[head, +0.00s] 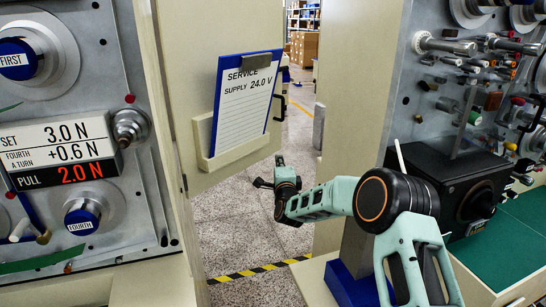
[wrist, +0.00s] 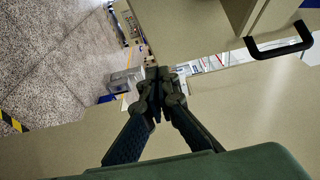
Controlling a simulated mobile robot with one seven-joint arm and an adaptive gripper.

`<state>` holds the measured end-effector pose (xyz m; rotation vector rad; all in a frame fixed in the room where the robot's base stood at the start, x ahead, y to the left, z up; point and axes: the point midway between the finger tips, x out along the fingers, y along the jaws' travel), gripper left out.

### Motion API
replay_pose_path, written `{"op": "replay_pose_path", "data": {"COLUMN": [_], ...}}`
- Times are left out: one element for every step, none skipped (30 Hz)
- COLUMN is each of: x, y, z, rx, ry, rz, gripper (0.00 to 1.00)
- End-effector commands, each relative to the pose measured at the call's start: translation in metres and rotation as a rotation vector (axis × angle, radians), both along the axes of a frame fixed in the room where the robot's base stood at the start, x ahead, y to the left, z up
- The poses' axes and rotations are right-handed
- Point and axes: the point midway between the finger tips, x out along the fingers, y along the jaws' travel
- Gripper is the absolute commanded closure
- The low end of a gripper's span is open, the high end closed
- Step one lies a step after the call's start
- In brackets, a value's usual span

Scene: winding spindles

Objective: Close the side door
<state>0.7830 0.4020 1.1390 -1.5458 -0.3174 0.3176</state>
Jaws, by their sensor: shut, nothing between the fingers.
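The side door is most likely the beige panel (head: 195,50) at the left of the opening in the head view. It stands ajar, with a clear gap to the beige panel at the right. A black handle (head: 283,95) shows at its far edge, and a black bar handle also shows at the upper right of the wrist view (wrist: 280,45). My gripper (head: 270,180) is in the opening, past the door's lower right edge, apart from the handle. In the wrist view, its fingertips (wrist: 157,82) are together and empty. Whether it touches the door cannot be told.
A clipboard (head: 243,100) sits in a pocket on the door panel. A knobbed machine panel (head: 110,215) stands at the left. A black box (head: 452,195) and spindles are at the right. Speckled floor (head: 240,220) with yellow-black tape (head: 255,271) lies through the opening.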

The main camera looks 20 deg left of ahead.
Motion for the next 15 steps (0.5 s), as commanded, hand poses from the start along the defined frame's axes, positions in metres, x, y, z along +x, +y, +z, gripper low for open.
{"op": "replay_pose_path", "data": {"x": [0.001, 0.002, 0.004, 0.005, 0.006, 0.007, 0.008, 0.008, 0.009, 0.009, 0.009, 0.009, 0.010, 0.010, 0.009], "y": [0.008, 0.011, 0.014, 0.017, 0.019, 0.021, 0.022, 0.023, 0.025, 0.025, 0.026, 0.026, 0.027, 0.027, 0.027], "z": [0.002, 0.002, 0.002, 0.001, 0.001, 0.001, 0.001, 0.001, 0.001, 0.001, 0.000, 0.000, 0.000, 0.000, 0.000], "rx": [0.000, 0.000, -0.001, -0.001, -0.001, 0.000, 0.000, 0.000, 0.000, 0.000, 0.000, 0.000, 0.000, -0.001, -0.001], "ry": [0.000, 0.000, 0.000, 0.001, 0.001, 0.000, 0.000, 0.000, 0.000, 0.000, 0.000, 0.001, 0.001, 0.001, 0.001], "rz": [0.003, 0.003, 0.002, 0.003, 0.003, 0.002, 0.001, 0.001, 0.000, 0.000, 0.000, 0.001, 0.001, 0.001, 0.001], "gripper": [1.00, 1.00, 1.00, 1.00, 1.00, 1.00, 1.00, 1.00, 1.00, 1.00, 1.00, 1.00, 1.00, 1.00, 1.00]}}
